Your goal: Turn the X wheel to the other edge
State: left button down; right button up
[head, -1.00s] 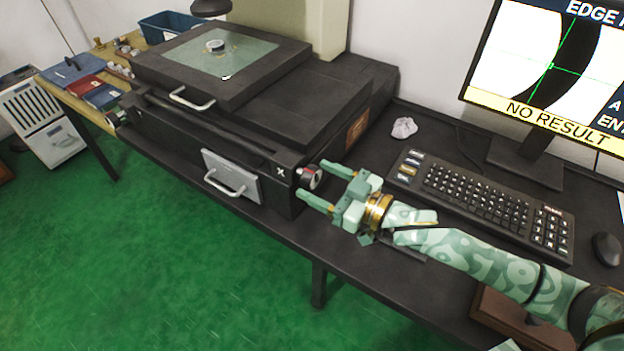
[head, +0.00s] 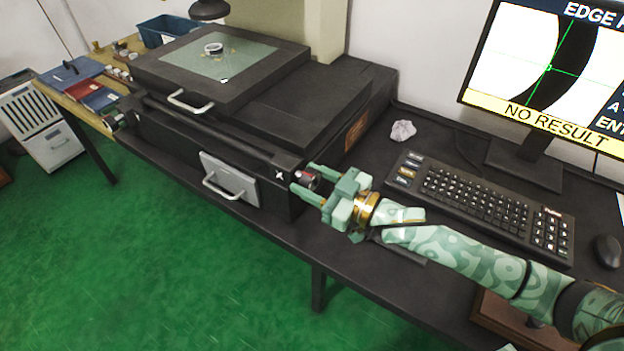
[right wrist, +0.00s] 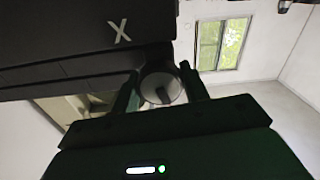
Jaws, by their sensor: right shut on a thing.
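In the right wrist view the round wheel face (right wrist: 161,88) shows between the fingers, next to the X mark (right wrist: 119,31). A bearing ring (head: 213,48) lies on the glass stage (head: 240,60). The monitor (head: 545,75) shows a dark curved band at a green crosshair, with "NO RESULT" below. My left gripper is out of view.
A keyboard (head: 480,200), a mouse (head: 607,249) and a crumpled paper ball (head: 403,130) lie on the dark table right of the machine. A drawer-like grey panel with a handle (head: 230,180) is on the machine's front. A lamp (head: 209,10) hangs over the stage.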

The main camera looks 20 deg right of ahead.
jog(key=shift+r+n+p, duration=0.15)
jog(key=shift+n+p, duration=0.65)
jog(key=shift+n, duration=0.4)
jog(key=n+p, duration=0.1)
jog(key=n, duration=0.2)
jog(key=shift+n+p, duration=0.3)
jog(key=n+p, duration=0.1)
jog(key=n, duration=0.2)
jog(key=shift+n, duration=0.3)
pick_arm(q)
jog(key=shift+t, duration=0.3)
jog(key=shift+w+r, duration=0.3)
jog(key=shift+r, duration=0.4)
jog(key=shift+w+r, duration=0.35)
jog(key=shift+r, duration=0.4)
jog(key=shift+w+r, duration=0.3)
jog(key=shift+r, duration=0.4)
pick_arm(e)
jog(key=shift+n, duration=2.1)
jog(key=shift+f, duration=0.2)
jog(key=o, duration=1)
jog(key=shift+r, duration=0.1)
